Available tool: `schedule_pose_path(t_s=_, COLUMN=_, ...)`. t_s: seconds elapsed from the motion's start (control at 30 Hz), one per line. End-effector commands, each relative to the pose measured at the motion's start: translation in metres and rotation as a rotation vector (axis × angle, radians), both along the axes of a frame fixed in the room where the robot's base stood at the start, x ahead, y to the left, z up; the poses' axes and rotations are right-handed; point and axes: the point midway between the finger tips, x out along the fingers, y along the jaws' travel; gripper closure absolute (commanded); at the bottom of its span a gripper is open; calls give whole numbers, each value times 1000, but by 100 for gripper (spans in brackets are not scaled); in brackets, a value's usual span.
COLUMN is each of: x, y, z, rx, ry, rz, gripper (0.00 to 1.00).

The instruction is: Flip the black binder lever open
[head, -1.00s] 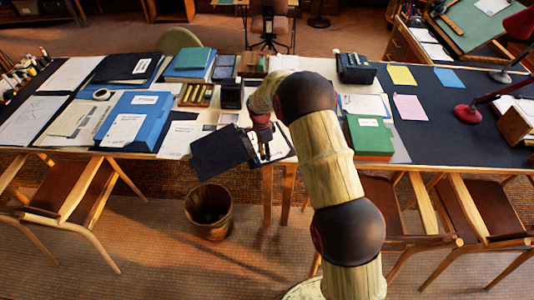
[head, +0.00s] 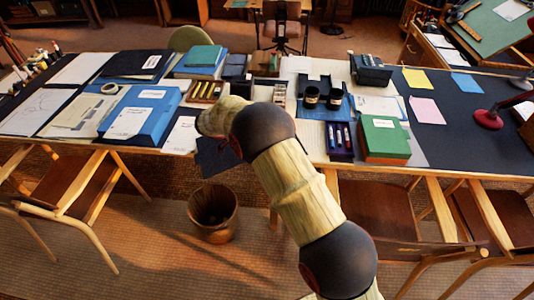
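A black flat panel (head: 216,158), which looks like the open cover of the black binder, juts past the front edge of the table left of centre. My arm covers the rest of this binder, so its rings, lever and pages are hidden. My gripper is hidden behind my own forearm and wrist, which are over the binder area. I cannot tell whether it touches the binder or the lever.
A blue binder (head: 140,118) lies to the left and a green box (head: 383,138) to the right. Two dark cups (head: 322,97) stand on a blue mat behind my arm. A waste bin (head: 213,212) stands below the table edge.

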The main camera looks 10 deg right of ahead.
Motion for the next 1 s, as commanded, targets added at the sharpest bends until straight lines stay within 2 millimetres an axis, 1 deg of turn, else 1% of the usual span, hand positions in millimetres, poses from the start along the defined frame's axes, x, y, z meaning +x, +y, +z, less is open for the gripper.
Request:
schedule_pose_path(t_s=0.03, x=0, y=2, z=-2, rx=-11, ry=-1, rz=1, gripper=100)
schedule_pose_path(t_s=0.2, x=-1, y=3, z=-1, rx=-32, ry=-1, rz=1, gripper=100)
schedule_pose_path(t_s=0.57, x=-1, y=3, z=-1, rx=-35, ry=-1, rz=0, gripper=100)
schedule_pose_path(t_s=0.6, x=-1, y=3, z=-1, rx=-35, ry=-1, rz=0, gripper=81)
schedule_pose_path(t_s=0.9, x=-1, y=3, z=0, rx=-35, ry=-3, rz=0, gripper=64)
schedule_pose_path(t_s=1.0, x=-1, y=3, z=0, rx=-35, ry=-3, rz=0, gripper=64)
